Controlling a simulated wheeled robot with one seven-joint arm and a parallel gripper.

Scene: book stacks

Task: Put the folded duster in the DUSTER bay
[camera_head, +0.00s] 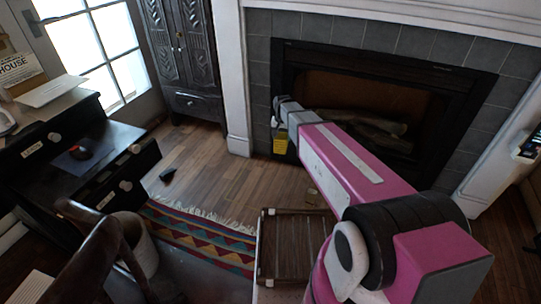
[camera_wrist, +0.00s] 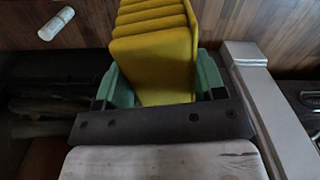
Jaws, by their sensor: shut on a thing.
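The folded duster is a yellow cloth with several stacked folds. In the wrist view the duster (camera_wrist: 155,60) sits between the green fingers of my gripper (camera_wrist: 160,80), which is shut on it. In the head view the duster (camera_head: 280,144) hangs small below my gripper (camera_head: 282,122), above the floor in front of the fireplace. A dark cabinet with open drawers (camera_head: 110,172) stands at the left, well away from my gripper. A pale label (camera_head: 32,150) on it is too small to read. I cannot make out which place is the DUSTER bay.
A slatted wooden tray (camera_head: 290,245) lies at lower centre. A brown chair (camera_head: 95,250) stands at lower left, beside the patterned rug (camera_head: 200,235). Wooden floor (camera_head: 205,160) between cabinet and fireplace is mostly clear.

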